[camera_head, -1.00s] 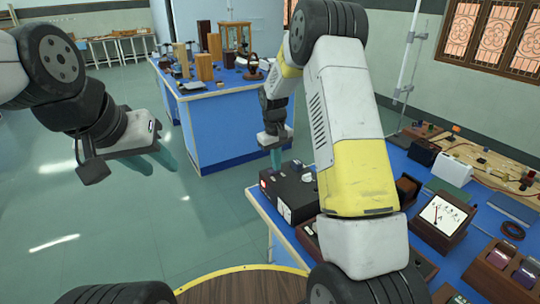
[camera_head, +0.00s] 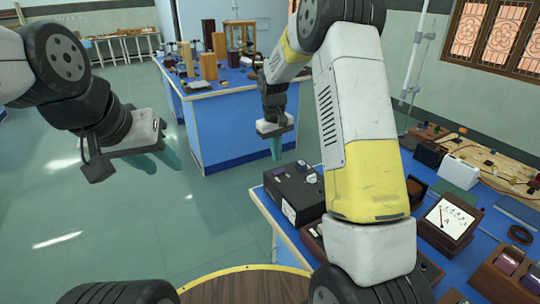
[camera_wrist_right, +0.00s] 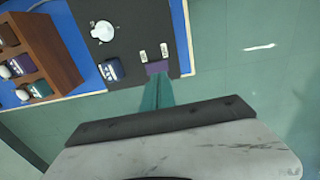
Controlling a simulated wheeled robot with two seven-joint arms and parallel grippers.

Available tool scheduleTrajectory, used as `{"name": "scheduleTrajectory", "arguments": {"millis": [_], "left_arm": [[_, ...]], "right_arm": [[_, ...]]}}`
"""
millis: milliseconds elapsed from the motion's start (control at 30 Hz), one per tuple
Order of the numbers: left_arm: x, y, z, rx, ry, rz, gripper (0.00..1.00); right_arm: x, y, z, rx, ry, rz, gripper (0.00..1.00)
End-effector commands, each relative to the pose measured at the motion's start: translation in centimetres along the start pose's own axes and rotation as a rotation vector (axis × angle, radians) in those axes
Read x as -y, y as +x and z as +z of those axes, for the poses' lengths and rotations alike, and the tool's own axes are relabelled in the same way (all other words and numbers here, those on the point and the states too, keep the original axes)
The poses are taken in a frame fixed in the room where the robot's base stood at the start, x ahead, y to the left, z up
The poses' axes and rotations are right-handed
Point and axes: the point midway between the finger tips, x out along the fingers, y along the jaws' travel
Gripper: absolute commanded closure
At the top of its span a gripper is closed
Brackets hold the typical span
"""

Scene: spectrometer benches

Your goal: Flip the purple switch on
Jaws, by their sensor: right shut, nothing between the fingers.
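A black instrument box (camera_head: 297,192) stands on the near blue bench in the head view. In the right wrist view its dark panel (camera_wrist_right: 130,20) carries a purple switch (camera_wrist_right: 157,67) at its edge, with two small pale labels beside it. My right gripper (camera_head: 277,159) is shut and empty, pointing down beside the box's far left corner. In the wrist view its teal fingertips (camera_wrist_right: 158,78) lie right by the purple switch; I cannot tell whether they touch it. My left gripper (camera_head: 160,160) is open and empty over the floor at the left.
A white knob (camera_wrist_right: 103,31) and a dark blue part (camera_wrist_right: 111,70) are on the same panel. A wooden block with several terminals (camera_wrist_right: 38,55) stands close by. An ammeter (camera_head: 450,220) sits to the right on the bench. The floor left of the bench is clear.

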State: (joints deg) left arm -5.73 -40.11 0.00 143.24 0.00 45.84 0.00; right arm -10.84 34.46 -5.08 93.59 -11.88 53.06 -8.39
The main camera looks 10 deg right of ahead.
Motion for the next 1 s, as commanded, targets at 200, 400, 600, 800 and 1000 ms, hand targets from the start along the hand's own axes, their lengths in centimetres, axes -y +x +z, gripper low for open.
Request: {"name": "scheduleTrajectory", "arguments": {"millis": [200, 400, 600, 800, 1000], "left_arm": [[0.0, 0.0, 0.0, 0.0, 0.0, 0.0, 0.64], [0.0, 0.0, 0.0, 0.0, 0.0, 0.0, 0.64], [0.0, 0.0, 0.0, 0.0, 0.0, 0.0, 0.64], [0.0, 0.0, 0.0, 0.0, 0.0, 0.0, 0.64], [0.0, 0.0, 0.0, 0.0, 0.0, 0.0, 0.64]], "right_arm": [[0.0, -5.2, -0.1, -0.007, 0.0, 0.002, 1.0], [0.0, -8.1, -0.1, -0.005, 0.0, 0.002, 1.0], [0.0, -8.9, -0.1, -0.003, 0.0, 0.002, 1.0], [-0.1, -8.9, -0.1, -0.003, 0.0, 0.002, 1.0], [-0.2, -9.1, -0.1, -0.003, -0.003, 0.055, 1.0]]}}
